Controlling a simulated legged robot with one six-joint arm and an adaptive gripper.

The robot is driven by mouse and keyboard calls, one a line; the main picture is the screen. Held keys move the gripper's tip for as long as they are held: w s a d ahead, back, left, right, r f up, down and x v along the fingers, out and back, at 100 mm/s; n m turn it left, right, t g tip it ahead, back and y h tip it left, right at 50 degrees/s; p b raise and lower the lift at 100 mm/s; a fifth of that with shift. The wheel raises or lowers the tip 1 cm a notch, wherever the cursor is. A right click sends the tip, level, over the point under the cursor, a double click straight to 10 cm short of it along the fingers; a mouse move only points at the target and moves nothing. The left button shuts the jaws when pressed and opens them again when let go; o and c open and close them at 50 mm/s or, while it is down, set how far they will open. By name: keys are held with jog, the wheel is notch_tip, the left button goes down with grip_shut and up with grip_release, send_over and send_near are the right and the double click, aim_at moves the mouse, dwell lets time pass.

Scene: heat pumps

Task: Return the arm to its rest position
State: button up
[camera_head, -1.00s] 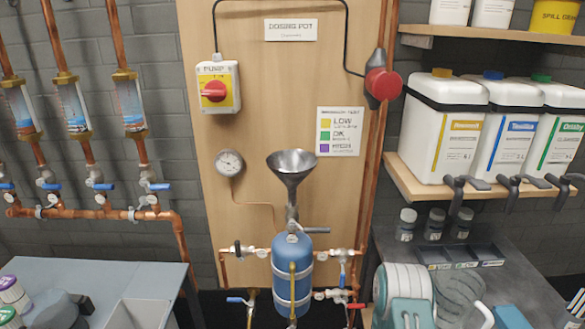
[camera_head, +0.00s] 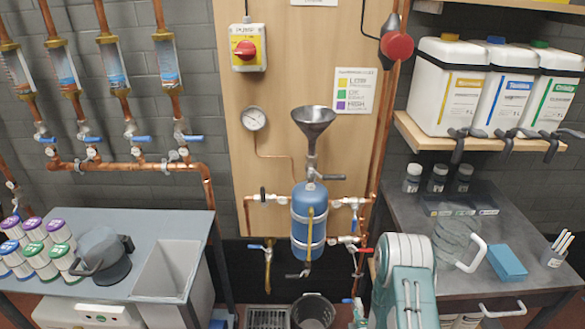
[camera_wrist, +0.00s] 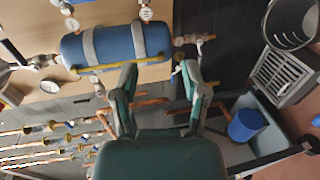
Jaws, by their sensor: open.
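My gripper (camera_wrist: 160,80) shows in the wrist view with its two green fingers apart and nothing between them. In the head view my white and teal arm (camera_head: 405,275) rises at the lower middle right; the gripper's fingers cannot be made out there. In the wrist view, the blue dosing pot (camera_wrist: 115,45) appears sideways beyond the fingers, apart from them. In the head view the blue pot (camera_head: 309,215) stands upright on the wooden board under a metal funnel (camera_head: 313,122).
A grey worktop (camera_head: 120,280) with several capped tubs stands at the left. A dark bench (camera_head: 480,235) with a clear jug (camera_head: 455,240) and teal box (camera_head: 506,262) is close to my arm at the right. A bucket (camera_head: 312,312) and drain grate (camera_head: 267,317) are on the floor.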

jog(key=w+r+m+g, duration=0.2)
jog(key=w+r+m, duration=0.25)
jog(key=r, duration=0.75)
notch_tip(320, 180, up, 14)
jog(key=s+m+g, duration=0.2)
jog(key=m+g, duration=0.1)
jog(key=m, duration=0.1)
jog(key=s+a+r+m+g, duration=0.2)
jog(key=s+r+m, duration=0.3)
jog(key=s, duration=0.9)
jog(key=s+a+r+m+g, duration=0.2)
jog(key=s+r, duration=0.8)
jog(key=s, duration=0.5)
jog(key=m+g, duration=0.1)
jog(key=m, duration=0.1)
jog(key=shift+r+m, duration=0.2)
jog(key=shift+m, duration=0.15)
jog(key=shift+w+a, duration=0.1)
